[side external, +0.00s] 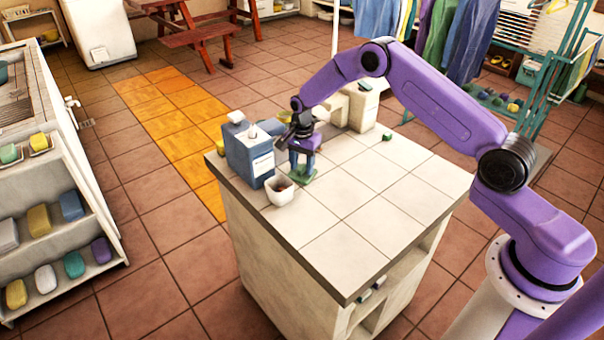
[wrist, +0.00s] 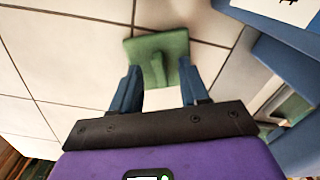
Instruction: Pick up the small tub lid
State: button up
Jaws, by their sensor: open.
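The small tub lid is a green square plate with a raised ridge in its middle. In the wrist view the lid (wrist: 172,44) lies on the white tiles just past my gripper (wrist: 159,68), with its ridge between the two blue fingertips. In the side view the lid (side external: 303,179) shows as a green patch under my gripper (side external: 301,173), partly hidden by the fingers. My gripper is open, pointing down close over the lid, one finger on each side of the ridge. I cannot tell whether the fingers touch it.
A blue-grey canister (side external: 249,156) stands close left of my gripper, and its side fills the right of the wrist view. A white cup (side external: 284,195) stands in front. A pale beige object (side external: 361,103) and a small green block (side external: 387,137) are behind. The tiled countertop (side external: 385,205) is clear to the right.

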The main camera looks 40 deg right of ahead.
jog(key=shift+c, duration=0.3)
grip_shut()
jog(key=shift+r, duration=0.1)
